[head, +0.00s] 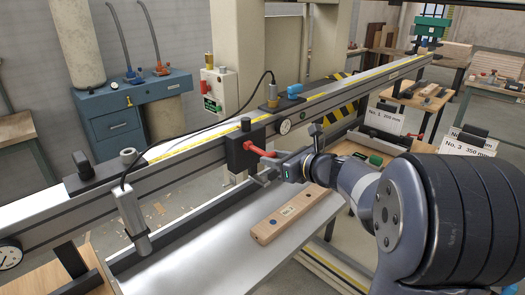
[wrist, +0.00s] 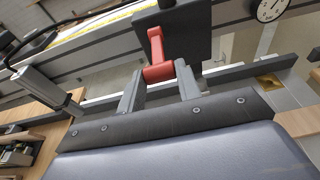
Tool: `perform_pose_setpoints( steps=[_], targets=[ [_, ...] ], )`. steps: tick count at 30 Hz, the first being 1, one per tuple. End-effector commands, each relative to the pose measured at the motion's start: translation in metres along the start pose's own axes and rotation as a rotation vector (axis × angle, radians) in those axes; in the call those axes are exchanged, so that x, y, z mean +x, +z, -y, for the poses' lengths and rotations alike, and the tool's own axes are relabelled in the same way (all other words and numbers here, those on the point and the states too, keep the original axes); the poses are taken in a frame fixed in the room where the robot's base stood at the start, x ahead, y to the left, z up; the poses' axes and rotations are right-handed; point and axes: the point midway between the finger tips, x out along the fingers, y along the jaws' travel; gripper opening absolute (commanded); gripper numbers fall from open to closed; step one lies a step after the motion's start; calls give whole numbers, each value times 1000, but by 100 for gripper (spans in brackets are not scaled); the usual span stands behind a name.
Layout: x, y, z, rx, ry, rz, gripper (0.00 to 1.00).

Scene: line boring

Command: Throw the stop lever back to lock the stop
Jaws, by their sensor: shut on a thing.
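The stop is a black block (head: 242,150) on the long grey rail, left of a round dial. Its red stop lever (head: 259,149) sticks out from the block toward my arm, sloping slightly down to the right. My gripper (head: 268,170) is at the lever's outer end. In the wrist view the red lever (wrist: 156,50) hangs down from the black block (wrist: 188,35), with its crosswise end between the two grey fingers of my gripper (wrist: 159,80). The fingers are closed on that end. The rear of the block is hidden.
The grey rail (head: 340,100) with a yellow scale runs diagonally across the view. A wooden block (head: 290,214) lies on the pale bench surface below. A dial (head: 285,127) sits right of the stop.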

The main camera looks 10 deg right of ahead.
Motion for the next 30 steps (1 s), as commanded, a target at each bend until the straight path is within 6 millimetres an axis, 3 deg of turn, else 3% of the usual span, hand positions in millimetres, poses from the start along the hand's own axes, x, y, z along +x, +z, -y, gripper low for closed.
perform_pose_setpoints(
  steps=[13, 30],
  targets=[
    [8, -22, 0, 0, 0, -4, 14],
    [12, -29, 0, 1, 1, -5, 14]
  ],
)
